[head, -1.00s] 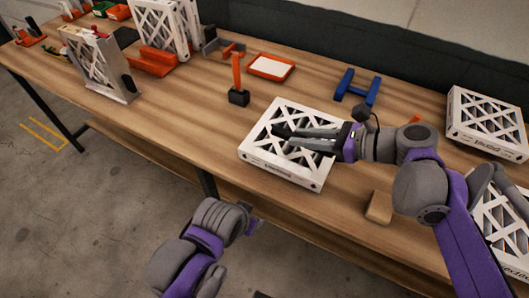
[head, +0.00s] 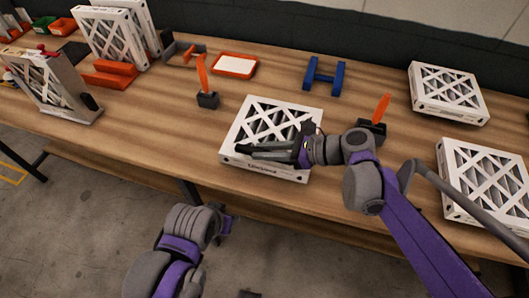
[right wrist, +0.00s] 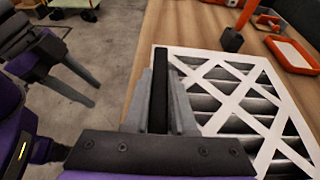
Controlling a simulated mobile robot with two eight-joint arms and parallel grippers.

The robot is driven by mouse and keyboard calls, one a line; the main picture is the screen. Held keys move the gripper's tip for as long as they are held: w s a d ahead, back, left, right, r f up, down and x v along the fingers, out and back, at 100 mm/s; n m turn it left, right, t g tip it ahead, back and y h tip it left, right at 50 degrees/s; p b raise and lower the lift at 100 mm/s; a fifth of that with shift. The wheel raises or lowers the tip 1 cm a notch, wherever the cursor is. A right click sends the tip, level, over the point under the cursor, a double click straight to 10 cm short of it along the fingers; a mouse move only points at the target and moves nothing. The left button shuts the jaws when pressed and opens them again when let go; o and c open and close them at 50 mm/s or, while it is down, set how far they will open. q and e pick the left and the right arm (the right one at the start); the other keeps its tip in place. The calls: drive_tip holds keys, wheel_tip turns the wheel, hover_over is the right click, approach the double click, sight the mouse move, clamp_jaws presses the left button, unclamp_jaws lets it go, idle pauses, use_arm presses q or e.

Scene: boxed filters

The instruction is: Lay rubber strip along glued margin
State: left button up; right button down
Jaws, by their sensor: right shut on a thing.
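A boxed filter (head: 237,128) with a white lattice frame lies flat on the bench; it also shows in the right wrist view (right wrist: 228,78). My right gripper (head: 243,151) is over the filter's near margin. In the right wrist view, it (right wrist: 162,95) is shut on a black rubber strip (right wrist: 160,88), which runs lengthwise between the fingers along that margin. I cannot tell whether the strip touches the frame. My left gripper (right wrist: 68,78) hangs empty off the bench's near side, its two fingers apart; the head view shows little of it.
Orange-handled tools stand in black bases behind the filter (head: 207,99) and to its right (head: 372,127). An orange tray (head: 234,65) and a blue stand (head: 324,77) are farther back. More filters lie at right (head: 448,93) and stand at left (head: 50,85).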

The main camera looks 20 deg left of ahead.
drive_tip(key=shift+f, duration=0.5)
drive_tip(key=shift+f, duration=0.1)
drive_tip(key=c, duration=0.7)
unclamp_jaws()
drive_tip(key=shift+c, duration=0.2)
drive_tip(key=shift+r, duration=0.2)
drive_tip(key=v, duration=1.2)
drive_tip(key=shift+d+f, duration=0.1)
